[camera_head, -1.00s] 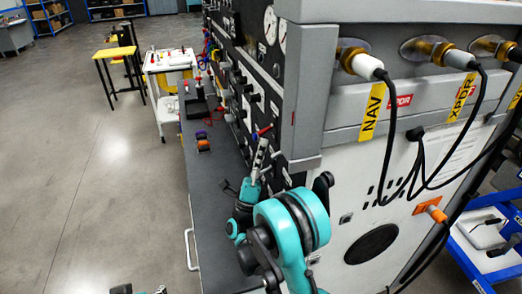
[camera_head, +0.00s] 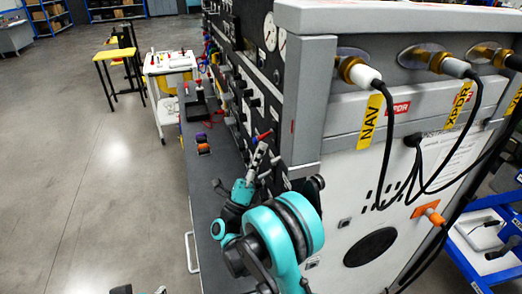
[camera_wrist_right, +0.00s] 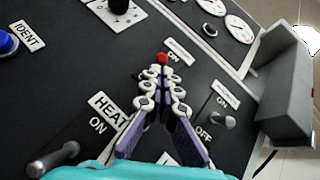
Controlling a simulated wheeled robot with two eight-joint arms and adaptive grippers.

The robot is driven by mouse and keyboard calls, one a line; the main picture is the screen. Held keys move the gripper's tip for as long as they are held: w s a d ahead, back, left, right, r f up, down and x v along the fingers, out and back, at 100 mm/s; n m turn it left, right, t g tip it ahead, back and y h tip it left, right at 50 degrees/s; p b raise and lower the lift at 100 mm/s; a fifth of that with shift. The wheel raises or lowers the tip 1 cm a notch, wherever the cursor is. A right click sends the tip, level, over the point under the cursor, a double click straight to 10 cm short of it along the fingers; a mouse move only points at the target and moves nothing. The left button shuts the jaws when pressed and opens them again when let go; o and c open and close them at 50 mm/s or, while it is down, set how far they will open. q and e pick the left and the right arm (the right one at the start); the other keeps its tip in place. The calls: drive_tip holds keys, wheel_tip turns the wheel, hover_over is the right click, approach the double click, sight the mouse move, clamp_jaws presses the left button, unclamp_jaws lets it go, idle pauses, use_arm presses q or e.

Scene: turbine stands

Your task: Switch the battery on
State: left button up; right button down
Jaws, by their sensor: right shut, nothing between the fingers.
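My right gripper (camera_head: 259,147) is at the black side panel in the head view, fingers shut and pointing up the panel. In the right wrist view, its fingertips (camera_wrist_right: 162,76) are together with nothing between them, just below a red-tipped switch (camera_wrist_right: 162,58). A label ending in "ON" is beside that switch; its small upper text is unreadable. I cannot tell whether the tips touch the switch. A metal toggle (camera_wrist_right: 222,120) stands to the right near "OFF", under another unreadable label. I cannot tell which switch is the battery's. My left gripper is not clearly visible.
The black panel (camera_wrist_right: 60,75) also carries a blue IDENT knob (camera_wrist_right: 8,42), a lever (camera_wrist_right: 52,160) near "HEAT ON" and gauges (camera_wrist_right: 240,28). A grey raised block (camera_wrist_right: 290,85) stands at right. Cables (camera_head: 388,165) hang on the cabinet's end.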

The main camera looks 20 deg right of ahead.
drive_tip(key=shift+a+r+m+g+p, duration=0.2)
drive_tip(key=shift+m+g+p, duration=0.1)
drive_tip(key=shift+m+g, duration=0.35)
drive_tip(key=r+m+g+p, duration=0.1)
drive_tip(key=a+r+m+g+y+p, duration=0.1)
drive_tip(key=g+p, duration=0.1)
drive_tip(key=r+m+g+p, duration=0.1)
drive_tip(key=m+p, duration=0.1)
drive_tip(key=shift+a+r, duration=0.1)
drive_tip(key=shift+a, duration=0.15)
